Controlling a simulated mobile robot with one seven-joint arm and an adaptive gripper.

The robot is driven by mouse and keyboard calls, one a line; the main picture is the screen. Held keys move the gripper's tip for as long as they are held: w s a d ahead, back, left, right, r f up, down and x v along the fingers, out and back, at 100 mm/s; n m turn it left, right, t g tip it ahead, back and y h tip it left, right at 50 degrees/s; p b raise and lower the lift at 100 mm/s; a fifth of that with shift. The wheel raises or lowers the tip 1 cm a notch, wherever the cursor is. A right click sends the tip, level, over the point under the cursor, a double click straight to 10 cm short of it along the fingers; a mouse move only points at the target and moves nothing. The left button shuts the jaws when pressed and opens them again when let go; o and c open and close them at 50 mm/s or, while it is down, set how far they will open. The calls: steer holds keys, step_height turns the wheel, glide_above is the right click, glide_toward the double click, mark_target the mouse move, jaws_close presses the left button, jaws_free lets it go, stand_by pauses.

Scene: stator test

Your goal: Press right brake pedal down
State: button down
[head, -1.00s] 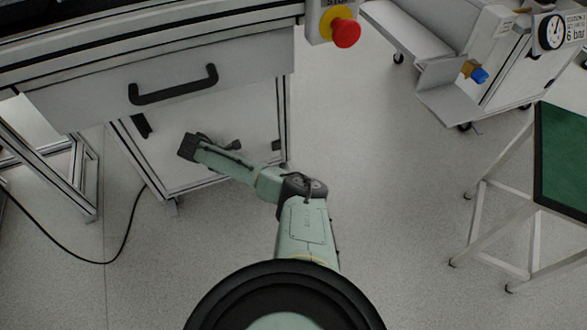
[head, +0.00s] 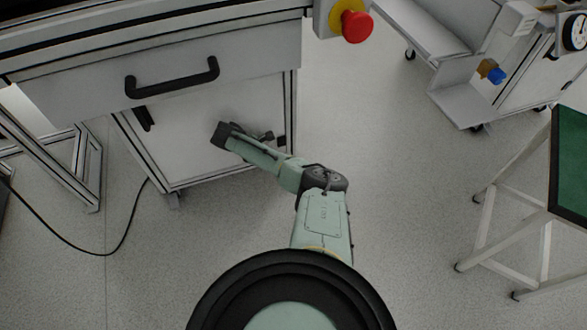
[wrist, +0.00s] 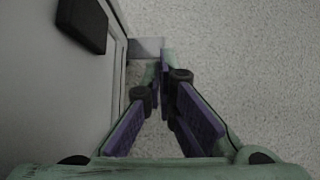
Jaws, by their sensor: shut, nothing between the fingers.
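No brake pedal can be made out clearly in either view. In the wrist view my gripper (wrist: 163,62) has its fingers together, with nothing between them, pointing along the cabinet's side above the speckled floor. A small flat grey piece (wrist: 146,47) sticks out from the cabinet near the fingertips; I cannot tell what it is or whether they touch. In the head view my arm reaches in front of the white cabinet (head: 180,150), and its fingertips are not clearly visible there.
A black block (wrist: 82,22) projects from the cabinet face beside my gripper. Above are a drawer handle (head: 172,78) and a red emergency button (head: 357,26). A green-topped table (head: 570,165) stands at right. Floor (head: 400,170) between is clear. A black cable (head: 100,256) lies at left.

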steer(key=b+x, duration=0.6)
steer(key=shift+d+f, duration=0.25)
steer(key=a, duration=0.1)
steer(key=a+p, duration=0.1)
steer(key=s, duration=0.1)
steer(key=shift+a+f, duration=0.25)
steer(key=shift+a, duration=0.15)
stand_by(0.4)
steer(key=v, duration=1.2)
